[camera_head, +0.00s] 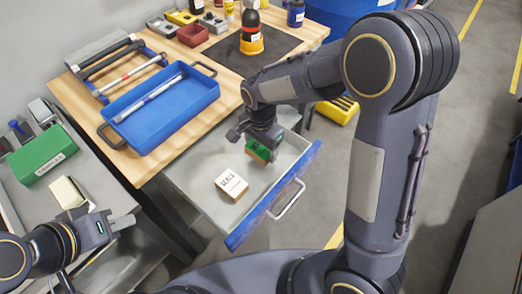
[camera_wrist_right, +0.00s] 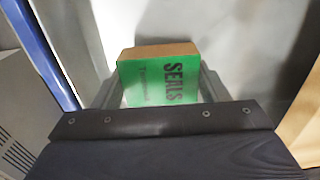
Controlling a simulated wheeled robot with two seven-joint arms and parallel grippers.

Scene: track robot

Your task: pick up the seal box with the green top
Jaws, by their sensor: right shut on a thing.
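The seal box with the green top (camera_head: 257,151) is in my right gripper (camera_head: 262,140), over the open drawer (camera_head: 195,180). In the right wrist view the seal box (camera_wrist_right: 160,80) shows its green face marked "SEALS" between the two fingers of the right gripper (camera_wrist_right: 158,92). I cannot tell whether the box touches the drawer floor. A second seal box with a white top (camera_head: 231,185) lies in the drawer, nearer the front. My left gripper (camera_head: 122,222) is at the lower left, away from both boxes; its jaw gap is not clear.
The drawer's blue front (camera_head: 270,200) with its handle stands pulled out from the wooden workbench (camera_head: 140,170). A blue tray (camera_head: 165,108) and a dark mat (camera_head: 255,60) lie on the bench. A green box (camera_head: 43,155) stands on the left side table.

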